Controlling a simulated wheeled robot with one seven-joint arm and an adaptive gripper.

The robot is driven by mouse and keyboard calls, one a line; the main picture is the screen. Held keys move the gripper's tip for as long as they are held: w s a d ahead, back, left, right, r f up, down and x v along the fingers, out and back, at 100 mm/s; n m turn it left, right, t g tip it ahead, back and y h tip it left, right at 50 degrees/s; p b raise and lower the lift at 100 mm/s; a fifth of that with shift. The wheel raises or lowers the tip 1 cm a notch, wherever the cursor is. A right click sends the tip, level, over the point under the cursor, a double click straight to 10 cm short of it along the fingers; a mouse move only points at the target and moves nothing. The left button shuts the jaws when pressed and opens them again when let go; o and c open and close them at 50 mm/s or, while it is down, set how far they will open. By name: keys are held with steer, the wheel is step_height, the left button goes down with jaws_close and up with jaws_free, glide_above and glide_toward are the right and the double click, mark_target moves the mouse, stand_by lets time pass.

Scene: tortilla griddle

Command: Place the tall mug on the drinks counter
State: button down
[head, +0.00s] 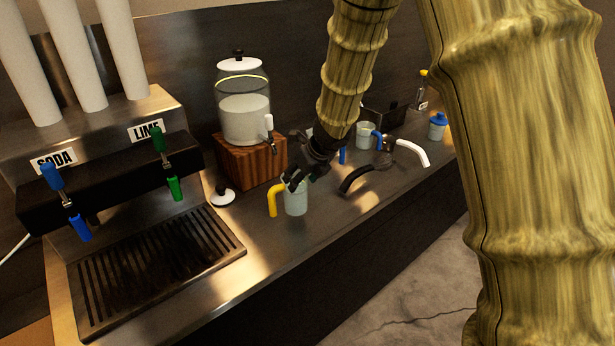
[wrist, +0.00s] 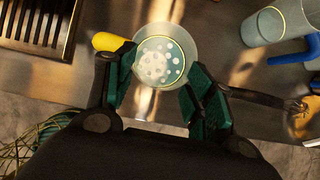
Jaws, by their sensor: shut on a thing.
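The tall mug (head: 296,199) is pale and translucent with a yellow handle, and stands upright at the counter. My gripper (head: 296,181) reaches it from above and is shut on its upper part. In the wrist view I look down into the mug (wrist: 160,62), with pale spots inside and its yellow handle at left. The fingers (wrist: 158,88) lie on either side of its near edge. The steel drinks counter (head: 255,262) runs beneath. I cannot tell whether the mug's base touches it.
A drip tray (head: 160,267) under soda and lime taps stands left. A glass dispenser (head: 244,112) on a wooden block (head: 254,160) stands behind, with a white lid (head: 222,197) nearby. A blue-handled mug (head: 364,136) and dark-handled tools (head: 356,179) lie right. Front counter is clear.

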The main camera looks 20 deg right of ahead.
mark_target(307, 182)
steer(key=shift+w+d+f+p, duration=0.1)
steer(key=shift+w+d+p, duration=0.15)
steer(key=shift+w+d, duration=0.35)
steer(key=shift+w+d+f+p, duration=0.1)
steer(key=shift+w+d+p, duration=0.2)
steer(key=shift+d, duration=0.35)
steer(key=shift+f+b, duration=0.45)
steer(key=shift+f, duration=0.85)
steer(key=shift+w+f, duration=0.1)
steer(key=shift+f, duration=0.35)
steer(key=shift+r, duration=0.1)
steer(key=shift+c, duration=2.1)
jaws_free()
steer(key=v, duration=1.2)
